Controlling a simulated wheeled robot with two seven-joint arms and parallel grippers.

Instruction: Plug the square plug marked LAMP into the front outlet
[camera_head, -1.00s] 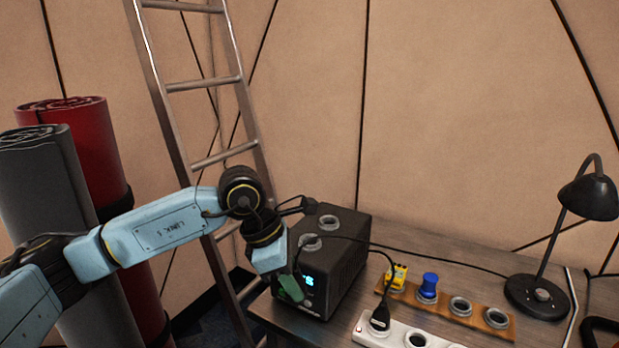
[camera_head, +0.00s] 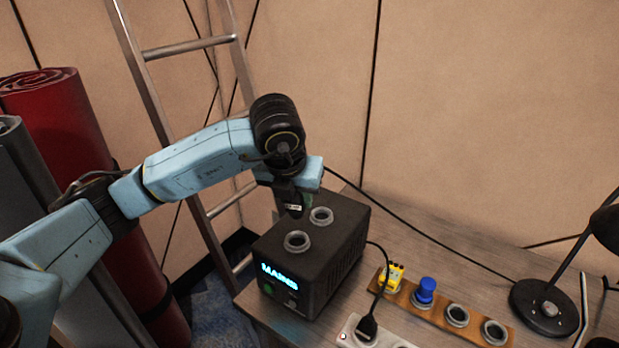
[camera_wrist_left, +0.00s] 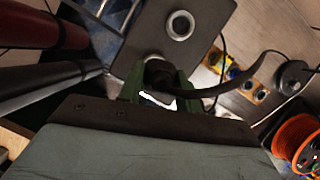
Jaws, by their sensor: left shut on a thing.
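A black box (camera_head: 345,252) with a lit "MAINS" display stands on the table. Its top has a front round outlet (camera_head: 297,241) and a rear one (camera_head: 321,215); both look empty in the head view. My left gripper (camera_head: 294,203) is over the box's far left edge, behind the front outlet. It is shut on a black plug (camera_head: 292,209) with a white label, too small to read. In the left wrist view, green fingers hold the plug (camera_wrist_left: 160,76), whose cable runs right. One outlet ring (camera_wrist_left: 180,25) shows beyond it. My right gripper is out of view.
A wooden board (camera_head: 440,312) holds a yellow plug (camera_head: 393,277), a blue plug (camera_head: 426,290) and two empty rings. A white power strip (camera_head: 346,334) holds a black plug. A lamp (camera_head: 545,305) stands right. A ladder (camera_head: 150,80) and rolls (camera_head: 70,140) stand left.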

